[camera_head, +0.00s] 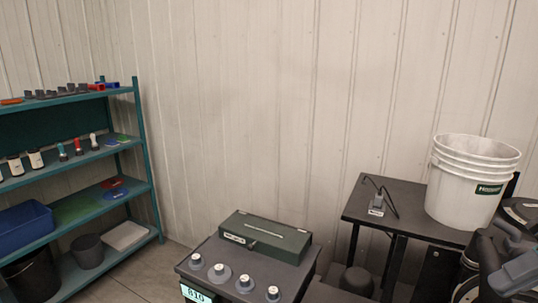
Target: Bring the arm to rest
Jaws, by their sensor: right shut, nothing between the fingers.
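My right gripper (497,277) shows at the lower right edge of the head view, dark and blue-grey and partly cut off by the frame. It is shut with nothing between its fingers. It appears in front of and below the white bucket (465,185), to the right of the dark-topped unit. I cannot tell its exact height. My left gripper is not in view.
A dark-topped unit (218,255) bears a green box (265,236) and several grey knobs. A black table (400,205) holds the bucket and a small grey device (376,207). A teal shelf (141,140) stands left. Floor shows between shelf and unit.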

